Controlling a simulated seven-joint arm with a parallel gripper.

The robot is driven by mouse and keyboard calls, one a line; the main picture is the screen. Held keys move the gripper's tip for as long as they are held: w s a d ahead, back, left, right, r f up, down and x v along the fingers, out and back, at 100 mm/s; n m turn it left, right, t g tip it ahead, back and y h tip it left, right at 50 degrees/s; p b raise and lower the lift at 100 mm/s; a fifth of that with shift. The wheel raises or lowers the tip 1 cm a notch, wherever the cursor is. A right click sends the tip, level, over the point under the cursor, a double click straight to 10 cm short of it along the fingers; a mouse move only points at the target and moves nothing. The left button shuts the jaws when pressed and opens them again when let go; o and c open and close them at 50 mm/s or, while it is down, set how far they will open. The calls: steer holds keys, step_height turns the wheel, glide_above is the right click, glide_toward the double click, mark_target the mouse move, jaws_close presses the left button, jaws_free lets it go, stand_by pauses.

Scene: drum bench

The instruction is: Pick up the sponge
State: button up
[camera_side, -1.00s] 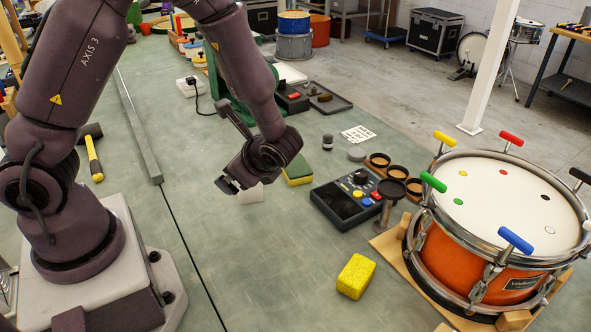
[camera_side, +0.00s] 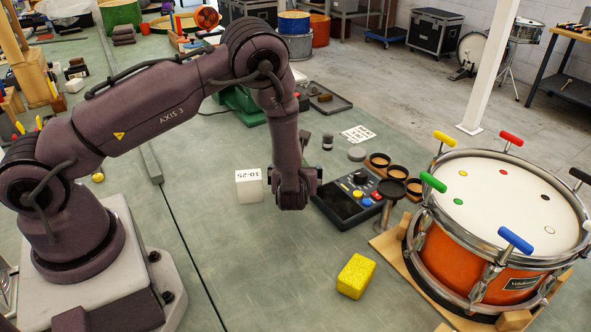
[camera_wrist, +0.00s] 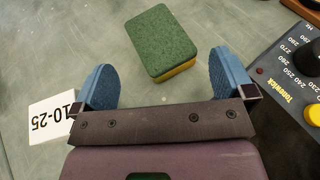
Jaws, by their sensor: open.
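A two-layer sponge (camera_wrist: 162,40), green scouring face up over yellow, lies on the green bench top, ahead of my gripper in the wrist view. In the side view my arm hides it. My gripper (camera_wrist: 165,80) has its two blue finger pads wide apart with nothing between them; the sponge lies just beyond the fingertips. In the side view my gripper (camera_side: 292,193) hangs downward, left of the control box. A plain yellow sponge-like block (camera_side: 356,276) lies apart, nearer the front of the bench.
A white block marked 10-25 (camera_side: 249,186) is left of my gripper; it also shows in the wrist view (camera_wrist: 48,121). A black control box (camera_side: 348,200) with knobs stands close on the right. An orange drum (camera_side: 463,254) stands farther right.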

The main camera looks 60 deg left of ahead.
steer(key=shift+f+x, duration=0.1)
steer(key=shift+x, duration=1.4)
steer(key=shift+f+x, duration=0.15)
steer(key=shift+x, duration=1.35)
steer(key=shift+d, duration=0.15)
steer(key=c, duration=0.9)
